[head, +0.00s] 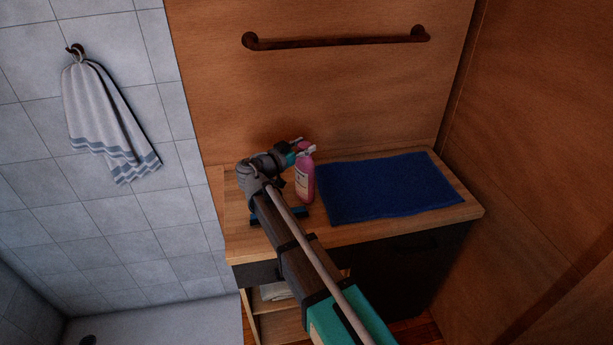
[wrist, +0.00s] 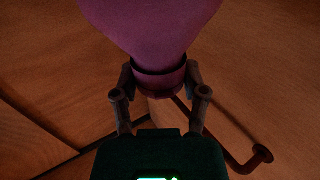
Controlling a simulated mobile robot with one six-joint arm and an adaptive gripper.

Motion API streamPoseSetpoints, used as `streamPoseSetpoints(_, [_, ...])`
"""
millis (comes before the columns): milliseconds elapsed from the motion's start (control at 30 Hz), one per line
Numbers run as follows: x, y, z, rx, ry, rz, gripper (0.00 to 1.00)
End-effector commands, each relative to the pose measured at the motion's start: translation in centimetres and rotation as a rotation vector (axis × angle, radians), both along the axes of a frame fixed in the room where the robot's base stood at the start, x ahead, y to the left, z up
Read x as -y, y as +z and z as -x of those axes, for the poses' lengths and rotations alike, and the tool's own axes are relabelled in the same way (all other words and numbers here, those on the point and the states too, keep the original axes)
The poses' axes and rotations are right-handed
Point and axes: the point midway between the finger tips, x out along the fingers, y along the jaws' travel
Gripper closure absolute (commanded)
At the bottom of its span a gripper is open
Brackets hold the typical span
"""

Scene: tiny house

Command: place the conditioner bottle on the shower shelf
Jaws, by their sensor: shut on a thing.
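The conditioner bottle (head: 304,183) is pink with a pale label and stands upright at the wooden counter, left of a blue mat. Whether its base touches the counter is hard to tell. My gripper (head: 302,150) reaches it from the left at its top. In the wrist view my gripper (wrist: 160,85) has its fingers on both sides of the narrow neck of the pink bottle (wrist: 150,25), shut on it. The shower shelf is not seen in either view.
A towel bar (head: 335,42) is on the wall above. A striped towel (head: 105,115) hangs on the tiled wall, above a pale shower floor (head: 160,322).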

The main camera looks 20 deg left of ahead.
Motion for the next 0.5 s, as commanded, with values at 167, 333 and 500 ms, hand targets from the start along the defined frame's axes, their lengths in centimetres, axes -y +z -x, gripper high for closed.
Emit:
streamPoseSetpoints(167, [0.01, 0.04, -0.02, 0.0, 0.0, 0.001, 1.0])
streamPoseSetpoints(333, [0.02, 0.04, -0.02, 0.0, 0.0, 0.001, 1.0])
streamPoseSetpoints(500, [0.02, 0.21, -0.02, 0.001, 0.0, 0.0, 1.0])
